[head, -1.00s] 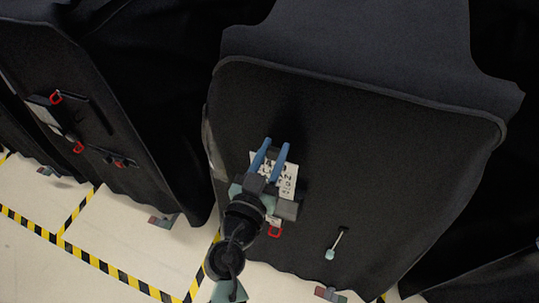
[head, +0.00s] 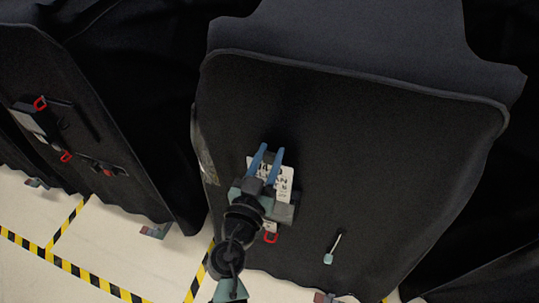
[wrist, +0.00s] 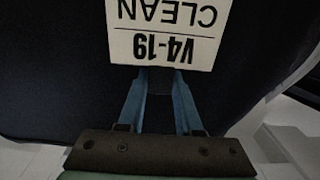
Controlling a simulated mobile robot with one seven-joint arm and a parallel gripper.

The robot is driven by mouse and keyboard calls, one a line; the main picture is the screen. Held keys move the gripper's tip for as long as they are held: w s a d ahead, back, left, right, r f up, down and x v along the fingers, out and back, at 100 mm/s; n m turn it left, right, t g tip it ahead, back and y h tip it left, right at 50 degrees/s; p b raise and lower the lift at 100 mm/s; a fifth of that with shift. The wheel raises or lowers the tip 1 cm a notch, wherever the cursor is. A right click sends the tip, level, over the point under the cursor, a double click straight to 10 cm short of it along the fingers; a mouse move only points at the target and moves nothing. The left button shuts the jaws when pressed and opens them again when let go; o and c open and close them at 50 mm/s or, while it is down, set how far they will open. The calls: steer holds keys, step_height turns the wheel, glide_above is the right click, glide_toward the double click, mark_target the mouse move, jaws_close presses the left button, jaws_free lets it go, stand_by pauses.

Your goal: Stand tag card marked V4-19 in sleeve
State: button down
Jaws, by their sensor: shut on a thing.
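The white tag card (wrist: 165,32) shows large in the wrist view, printed "V4-19" and "CLEAN" upside down there. My gripper (wrist: 158,72) is shut on it, with its blue fingers at the printed V4-19 end. I cannot make out a sleeve there; my gripper and wrist hide part of the cover. A red clip-like piece (head: 271,238) shows just below my wrist.
A small pale-tipped handle (head: 329,257) is on the cover at lower right. The left covered cart carries a pale card or panel (head: 28,118) and red pieces (head: 66,156). Yellow-black tape (head: 65,264) marks the pale floor. Dark drapes stand close on both sides.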

step_height(320, 180, down, 6)
steer(key=b, duration=0.7)
steer(key=shift+f+b, duration=1.2)
steer(key=shift+b, duration=0.25)
stand_by(0.4)
steer(key=c, duration=0.5)
jaws_free()
steer(key=shift+s, duration=0.1)
steer(key=b+v, duration=0.4)
steer(key=v, duration=0.8)
steer(key=shift+s, duration=0.4)
steer(key=shift+a+r, duration=0.1)
steer(key=shift+a, duration=0.05)
